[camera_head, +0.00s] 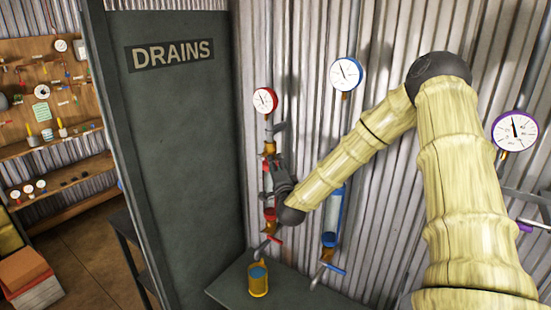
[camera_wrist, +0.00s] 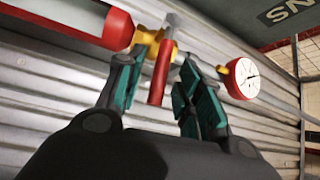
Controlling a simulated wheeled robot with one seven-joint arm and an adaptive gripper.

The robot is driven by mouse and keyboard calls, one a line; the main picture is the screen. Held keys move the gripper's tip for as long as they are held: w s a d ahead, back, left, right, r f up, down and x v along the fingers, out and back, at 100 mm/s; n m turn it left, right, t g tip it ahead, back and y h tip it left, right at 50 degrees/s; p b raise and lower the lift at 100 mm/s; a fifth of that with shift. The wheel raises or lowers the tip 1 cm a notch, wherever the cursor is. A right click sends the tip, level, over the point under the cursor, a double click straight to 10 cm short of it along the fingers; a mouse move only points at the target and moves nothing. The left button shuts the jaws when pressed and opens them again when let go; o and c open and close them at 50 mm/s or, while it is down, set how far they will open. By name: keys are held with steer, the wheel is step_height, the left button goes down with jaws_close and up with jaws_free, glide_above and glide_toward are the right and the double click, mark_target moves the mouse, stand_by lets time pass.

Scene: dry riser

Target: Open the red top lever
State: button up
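The red top lever (camera_wrist: 161,73) shows in the wrist view, pointing from a yellow valve fitting (camera_wrist: 165,46) toward my gripper. My gripper (camera_wrist: 168,62) is open, with one teal-padded finger on each side of the lever. In the head view my gripper (camera_head: 279,168) is at the upper part of the red riser (camera_head: 268,186), below the red gauge (camera_head: 265,101), and hides the lever. The red gauge also shows in the wrist view (camera_wrist: 243,78), right of my gripper.
A lower red lever (camera_head: 275,240) sits above a yellow bucket (camera_head: 258,284) on a dark bench (camera_head: 225,287). A blue riser (camera_head: 333,215) with a blue gauge (camera_head: 346,75) stands to the right, behind my arm. A dark panel marked DRAINS (camera_head: 180,140) stands close on the left.

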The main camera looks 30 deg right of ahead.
steer(key=shift+p+x, duration=0.3)
steer(key=shift+x, duration=0.85)
steer(key=shift+c, duration=0.2)
jaws_close()
